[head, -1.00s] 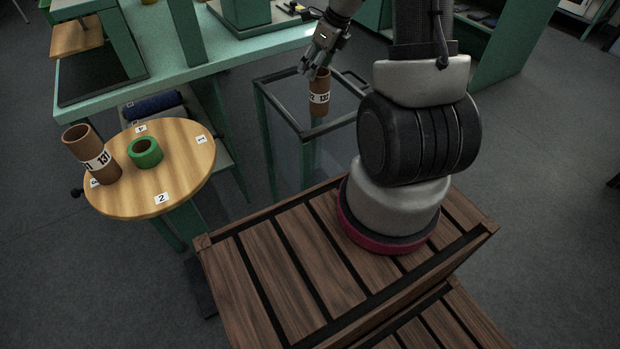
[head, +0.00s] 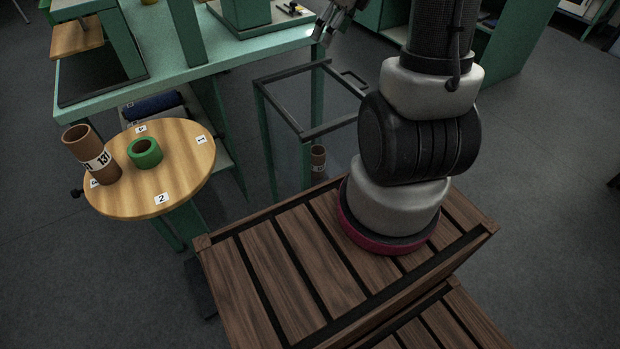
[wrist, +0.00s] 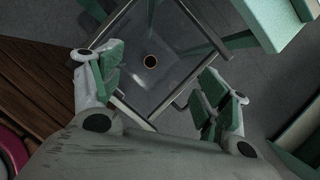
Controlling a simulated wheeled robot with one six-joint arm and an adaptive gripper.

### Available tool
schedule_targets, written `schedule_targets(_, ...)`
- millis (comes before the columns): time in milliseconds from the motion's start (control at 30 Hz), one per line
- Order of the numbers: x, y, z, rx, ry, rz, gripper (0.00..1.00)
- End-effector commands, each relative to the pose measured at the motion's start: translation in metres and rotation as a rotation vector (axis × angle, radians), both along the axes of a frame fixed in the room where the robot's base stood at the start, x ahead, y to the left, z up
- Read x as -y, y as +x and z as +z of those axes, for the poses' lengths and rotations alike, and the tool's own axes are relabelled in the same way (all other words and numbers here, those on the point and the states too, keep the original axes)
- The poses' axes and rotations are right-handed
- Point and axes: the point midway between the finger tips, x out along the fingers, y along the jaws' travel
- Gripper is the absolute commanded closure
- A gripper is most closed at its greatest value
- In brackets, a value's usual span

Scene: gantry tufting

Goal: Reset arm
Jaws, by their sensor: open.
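My gripper (wrist: 164,92) is open and empty in the wrist view, its two green-padded fingers spread wide above a square-framed bin. In the head view my gripper (head: 328,24) is partly cut off by the top edge. The bin (head: 290,72) has a dark frame, green legs and see-through walls. A brown tube with a white label (head: 318,160) stands low inside the bin. The wrist view shows its round open end (wrist: 150,61) from above, between and beyond the fingers, apart from them.
A green bench (head: 180,72) stands behind, with a blue roll (head: 152,106) below. Open floor (head: 520,160) lies to the right.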

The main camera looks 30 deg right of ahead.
Motion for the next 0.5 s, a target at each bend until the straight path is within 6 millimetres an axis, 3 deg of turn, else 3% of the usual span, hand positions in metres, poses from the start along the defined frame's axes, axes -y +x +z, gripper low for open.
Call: schedule_targets(500, 0.0015, -0.0029, 0.0072, -0.002, 0.001, -0.001, 0.24)
